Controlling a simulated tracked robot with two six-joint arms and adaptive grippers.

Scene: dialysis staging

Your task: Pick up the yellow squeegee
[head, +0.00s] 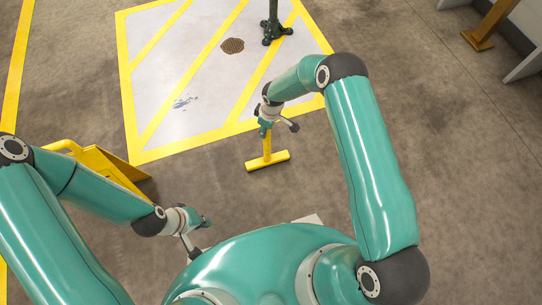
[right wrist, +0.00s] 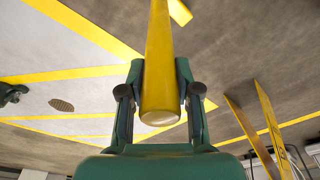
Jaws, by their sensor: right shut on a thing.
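The yellow squeegee (head: 267,161) shows in the head view below my right gripper (head: 267,130), its handle up and its crossbar lower in the picture. In the right wrist view, the thick yellow handle (right wrist: 160,62) runs between the two green fingers of my right gripper, which is shut on it. The handle's rounded end points toward the wrist camera. Whether the crossbar touches the floor I cannot tell. My left gripper (head: 206,222) is at the lower left in the head view, apart from the squeegee. Its finger opening is too small to make out.
A yellow-bordered, striped floor zone (head: 190,137) lies behind the squeegee, with a round drain (head: 232,46), a blue splatter (head: 183,102) and a dark green stand foot (head: 275,31). A yellow wedge-shaped object (head: 108,166) stands near my left arm.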

